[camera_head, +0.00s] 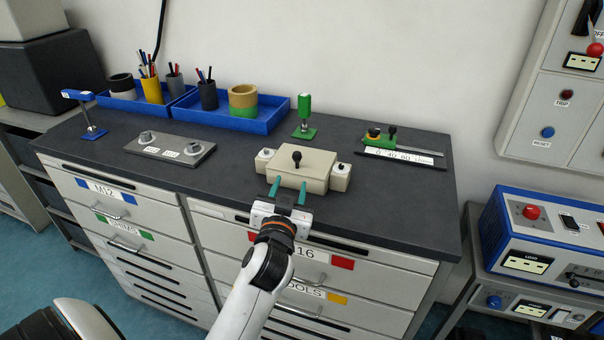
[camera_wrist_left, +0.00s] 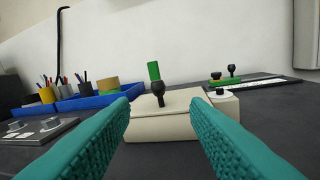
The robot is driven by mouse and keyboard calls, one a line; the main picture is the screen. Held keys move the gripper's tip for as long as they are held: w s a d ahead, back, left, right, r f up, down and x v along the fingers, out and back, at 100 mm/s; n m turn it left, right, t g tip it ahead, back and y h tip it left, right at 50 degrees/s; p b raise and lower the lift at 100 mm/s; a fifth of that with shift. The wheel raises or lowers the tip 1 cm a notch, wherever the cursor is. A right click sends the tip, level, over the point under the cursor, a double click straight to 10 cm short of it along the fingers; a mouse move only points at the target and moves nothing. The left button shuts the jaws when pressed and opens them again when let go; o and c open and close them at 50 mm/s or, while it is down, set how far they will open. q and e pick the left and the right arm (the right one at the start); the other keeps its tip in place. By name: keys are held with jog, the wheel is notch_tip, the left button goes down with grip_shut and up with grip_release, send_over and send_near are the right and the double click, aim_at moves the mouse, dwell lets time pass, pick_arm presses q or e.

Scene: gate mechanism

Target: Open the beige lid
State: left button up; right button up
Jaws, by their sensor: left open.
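The beige lid (camera_head: 301,164) is the top of a beige box on the dark bench, with a black knob (camera_head: 297,157) standing on it. It looks shut. In the left wrist view the lid (camera_wrist_left: 183,101) and its black knob (camera_wrist_left: 158,88) show straight ahead between the fingers. My left gripper (camera_head: 288,188) is open, with its teal fingers at the near side of the box and below the knob. Nothing is between the fingertips (camera_wrist_left: 160,112) except the view of the box. My right gripper is not in view.
Beige side blocks (camera_head: 341,176) flank the box. A green-handled tool (camera_head: 304,116) stands behind it. A scale with a green slider (camera_head: 403,157) lies to the right. A grey plate (camera_head: 168,149) and blue trays (camera_head: 222,117) are to the left. The bench front right is clear.

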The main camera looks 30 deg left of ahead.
aim_at(296, 160)
pick_arm(q)
jog(key=x, duration=0.2)
jog(key=p+x, duration=0.1)
jog(key=x, duration=0.3)
jog(key=shift+a+f+p, duration=0.2)
jog(key=shift+a+p, duration=0.1)
jog(key=shift+a, duration=0.05)
jog(key=p+x, duration=0.1)
jog(key=x, duration=0.4)
jog(key=shift+w, duration=0.15)
jog(key=shift+w+a+f, duration=0.15)
jog(key=shift+w+a, duration=0.05)
jog(key=shift+w, duration=0.35)
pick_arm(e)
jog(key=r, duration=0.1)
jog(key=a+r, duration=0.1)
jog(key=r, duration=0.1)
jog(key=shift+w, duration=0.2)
pick_arm(q)
grip_shut()
